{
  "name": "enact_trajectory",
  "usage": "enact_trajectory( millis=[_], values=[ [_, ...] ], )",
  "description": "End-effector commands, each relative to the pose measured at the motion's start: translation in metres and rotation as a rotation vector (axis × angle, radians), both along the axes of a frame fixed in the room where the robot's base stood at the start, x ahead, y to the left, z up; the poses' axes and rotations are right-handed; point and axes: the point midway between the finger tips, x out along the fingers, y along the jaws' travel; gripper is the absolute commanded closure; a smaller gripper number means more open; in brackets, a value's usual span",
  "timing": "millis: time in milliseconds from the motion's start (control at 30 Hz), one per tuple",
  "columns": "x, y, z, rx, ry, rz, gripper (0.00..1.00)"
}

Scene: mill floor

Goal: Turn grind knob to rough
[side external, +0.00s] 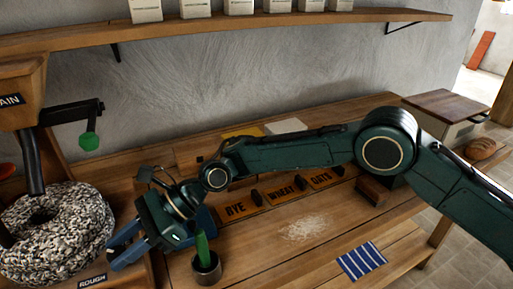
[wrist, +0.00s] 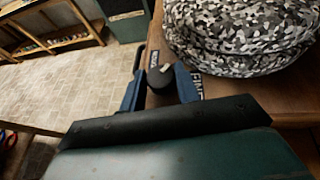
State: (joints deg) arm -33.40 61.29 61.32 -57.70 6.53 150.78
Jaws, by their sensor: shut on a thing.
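The grind knob (wrist: 159,77) is a dark round knob on the front of the wooden mill stand, seen in the wrist view. A small pale mark shows near its top; which label it points at I cannot tell. My gripper (wrist: 160,88) has its blue fingers on either side of the knob and is shut on it. A ROUGH label (side external: 92,281) shows in the side view, below the millstone. In the wrist view, a label partly hidden by my right finger (wrist: 196,83) seems to read FINE. In the side view my gripper (side external: 118,252) hides the knob.
The speckled millstone (side external: 58,232) stands close beside my gripper. A crank with a green handle (side external: 89,141) is above it. Spilled flour (side external: 302,228) and a striped cloth (side external: 361,261) lie on the bench.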

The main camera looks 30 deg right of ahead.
Motion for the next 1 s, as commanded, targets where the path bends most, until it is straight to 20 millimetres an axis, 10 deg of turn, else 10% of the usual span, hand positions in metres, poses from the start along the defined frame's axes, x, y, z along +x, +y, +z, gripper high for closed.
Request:
enact_trajectory(
  millis=[900,933,1000],
  values=[
    [0.0013,0.0007,0.0026,0.005,-0.009,0.136,0.91],
    [0.0013,0.0006,0.0026,0.005,-0.009,0.136,0.64],
    [0.0014,0.0004,0.0024,0.004,-0.008,0.137,0.51]
  ],
)
